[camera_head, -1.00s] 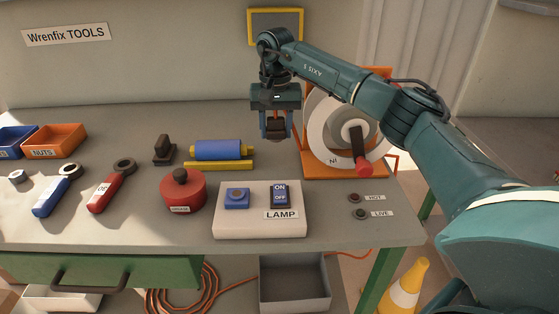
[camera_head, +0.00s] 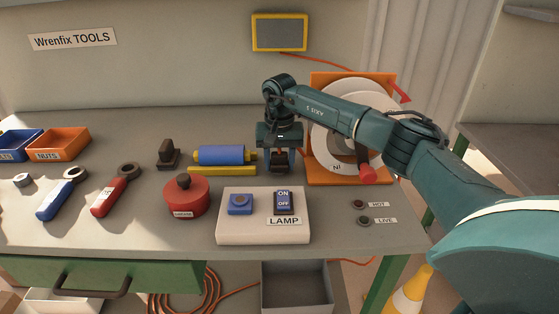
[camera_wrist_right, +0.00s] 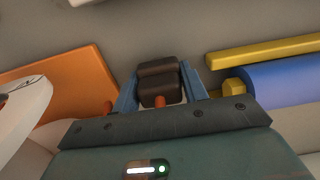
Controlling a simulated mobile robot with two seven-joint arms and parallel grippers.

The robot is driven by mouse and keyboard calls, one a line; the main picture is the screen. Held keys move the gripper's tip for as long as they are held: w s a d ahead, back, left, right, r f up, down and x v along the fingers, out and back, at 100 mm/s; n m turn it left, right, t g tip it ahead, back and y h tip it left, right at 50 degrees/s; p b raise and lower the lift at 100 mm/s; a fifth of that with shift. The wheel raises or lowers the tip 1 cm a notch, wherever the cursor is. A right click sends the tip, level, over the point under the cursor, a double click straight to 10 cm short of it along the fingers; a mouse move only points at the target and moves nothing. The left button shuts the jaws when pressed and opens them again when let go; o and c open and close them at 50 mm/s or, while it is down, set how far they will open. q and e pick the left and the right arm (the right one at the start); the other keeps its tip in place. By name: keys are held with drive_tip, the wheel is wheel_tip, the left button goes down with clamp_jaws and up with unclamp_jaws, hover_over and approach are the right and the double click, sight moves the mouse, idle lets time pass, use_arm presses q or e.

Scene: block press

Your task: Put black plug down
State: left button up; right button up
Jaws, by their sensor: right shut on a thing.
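My right gripper (camera_head: 281,164) is shut on the black plug (camera_head: 281,158) and points down at the bench, just right of the blue roller. In the right wrist view the black plug (camera_wrist_right: 160,83) sits between the two blue fingers of the gripper (camera_wrist_right: 160,92). It has a ridged, blocky shape. I cannot tell whether its underside touches the bench. My left gripper is not in view.
The blue roller (camera_head: 221,155) on its yellow base is close left. The orange-framed wheel (camera_head: 348,182) with a red handle stands close right. The lamp switch box (camera_head: 262,232) is in front. Another dark upright piece (camera_head: 168,154) stands left of the roller.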

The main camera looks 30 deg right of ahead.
sight(279, 154)
drive_tip(key=shift+f, duration=0.45)
drive_tip(key=o, duration=1.3)
wheel_tip(279, 154, up, 13)
drive_tip(key=shift+r, duration=0.15)
